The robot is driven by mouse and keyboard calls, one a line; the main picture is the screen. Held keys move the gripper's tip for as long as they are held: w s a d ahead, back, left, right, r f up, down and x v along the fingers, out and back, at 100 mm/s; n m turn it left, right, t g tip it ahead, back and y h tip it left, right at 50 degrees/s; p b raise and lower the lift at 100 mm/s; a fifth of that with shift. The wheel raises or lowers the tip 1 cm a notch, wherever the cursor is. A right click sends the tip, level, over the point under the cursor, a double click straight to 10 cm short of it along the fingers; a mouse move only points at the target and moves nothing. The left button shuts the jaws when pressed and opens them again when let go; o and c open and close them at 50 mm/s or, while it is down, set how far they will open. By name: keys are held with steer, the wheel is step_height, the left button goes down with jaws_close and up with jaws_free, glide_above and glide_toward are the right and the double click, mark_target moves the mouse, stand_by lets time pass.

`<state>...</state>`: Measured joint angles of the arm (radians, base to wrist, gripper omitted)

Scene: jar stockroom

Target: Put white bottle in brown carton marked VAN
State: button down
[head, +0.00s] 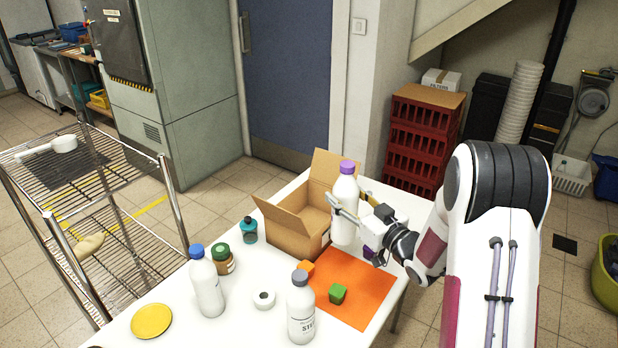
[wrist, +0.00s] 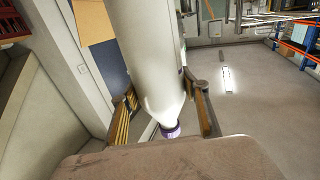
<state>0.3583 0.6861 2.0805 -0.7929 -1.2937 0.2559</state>
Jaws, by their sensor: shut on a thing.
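My gripper (head: 350,212) is shut on a white bottle with a purple cap (head: 344,188), holding it upright beside the right side of the open brown carton (head: 291,238). The bottle appears raised off the table; its exact clearance is hard to tell. In the wrist view the white bottle (wrist: 146,45) stands between both fingers, with its purple cap at the bottom of the picture. The carton's flaps are spread open, and no VAN mark is readable. Two more white bottles stand on the table: one blue-capped (head: 206,288), one grey-capped with a label (head: 301,318).
A wire rack (head: 112,205) is at the left.

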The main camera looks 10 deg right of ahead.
steer(key=x, duration=1.7)
steer(key=shift+s+d+f, duration=0.1)
steer(key=shift+d+f, duration=0.1)
steer(key=shift+f, duration=0.9)
steer(key=shift+s+d+f, duration=0.1)
steer(key=shift+d+f, duration=0.1)
steer(key=shift+f, duration=0.9)
step_height(320, 180, down, 6)
steer(key=shift+f, duration=0.15)
steer(key=shift+f, duration=1.95)
